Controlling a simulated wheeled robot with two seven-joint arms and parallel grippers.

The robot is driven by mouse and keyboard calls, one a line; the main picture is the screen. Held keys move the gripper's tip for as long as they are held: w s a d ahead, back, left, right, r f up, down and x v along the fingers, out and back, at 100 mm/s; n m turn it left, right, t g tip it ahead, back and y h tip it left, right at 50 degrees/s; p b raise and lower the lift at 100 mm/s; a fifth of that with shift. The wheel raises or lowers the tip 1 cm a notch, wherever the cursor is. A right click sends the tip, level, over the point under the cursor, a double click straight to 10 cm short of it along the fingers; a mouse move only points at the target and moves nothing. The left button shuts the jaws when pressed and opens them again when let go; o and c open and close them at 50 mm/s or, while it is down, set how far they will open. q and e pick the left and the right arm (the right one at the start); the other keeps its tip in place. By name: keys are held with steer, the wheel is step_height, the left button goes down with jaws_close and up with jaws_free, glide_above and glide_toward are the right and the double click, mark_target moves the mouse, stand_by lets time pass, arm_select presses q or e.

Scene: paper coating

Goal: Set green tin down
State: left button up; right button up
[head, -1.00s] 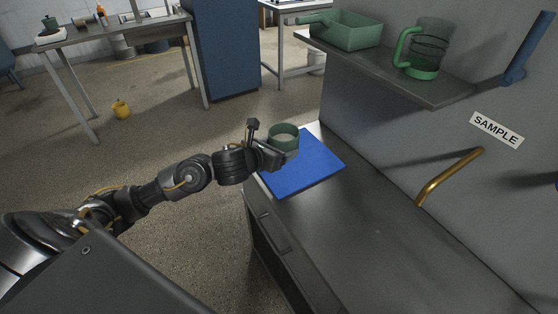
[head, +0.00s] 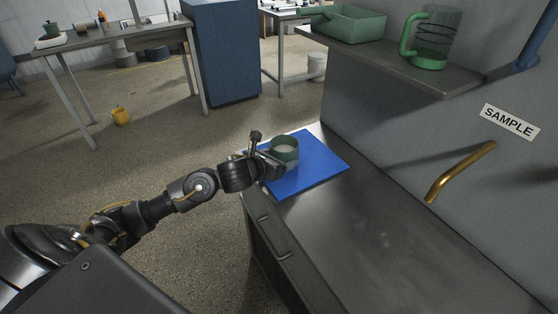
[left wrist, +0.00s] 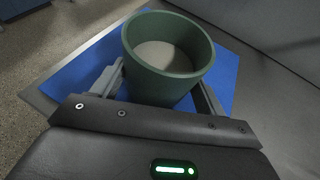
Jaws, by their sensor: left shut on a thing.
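The green tin (head: 285,149) is a round, open-topped can, upright over the blue mat (head: 318,170) on the grey counter. In the left wrist view the tin (left wrist: 168,62) sits between the two fingers, and the blue mat (left wrist: 226,80) shows behind and beside it. My left gripper (head: 274,162) is shut on the tin; it also shows in the left wrist view (left wrist: 163,88). The tin's underside is hidden, so I cannot tell whether it touches the mat. My right gripper is not in view.
The counter (head: 350,230) is bare in front of the mat. A brass handle (head: 460,171) sticks out from the wall at right. A shelf (head: 400,66) above holds a green tray (head: 345,24) and a green-handled jug (head: 432,42).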

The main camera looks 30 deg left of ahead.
arm_select(q)
steer(key=shift+f+b, duration=0.2)
steer(key=shift+b, duration=0.1)
steer(key=o, duration=1.1)
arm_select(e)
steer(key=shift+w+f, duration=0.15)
arm_select(q)
steer(key=shift+r, duration=0.15)
steer(key=shift+r+p, duration=0.3)
steer(key=shift+p, duration=0.2)
steer(key=v, duration=0.3)
steer(key=shift+s+f+b, duration=0.1)
steer(key=shift+f+b, duration=0.15)
steer(key=shift+b, duration=0.05)
steer(key=v, duration=0.9)
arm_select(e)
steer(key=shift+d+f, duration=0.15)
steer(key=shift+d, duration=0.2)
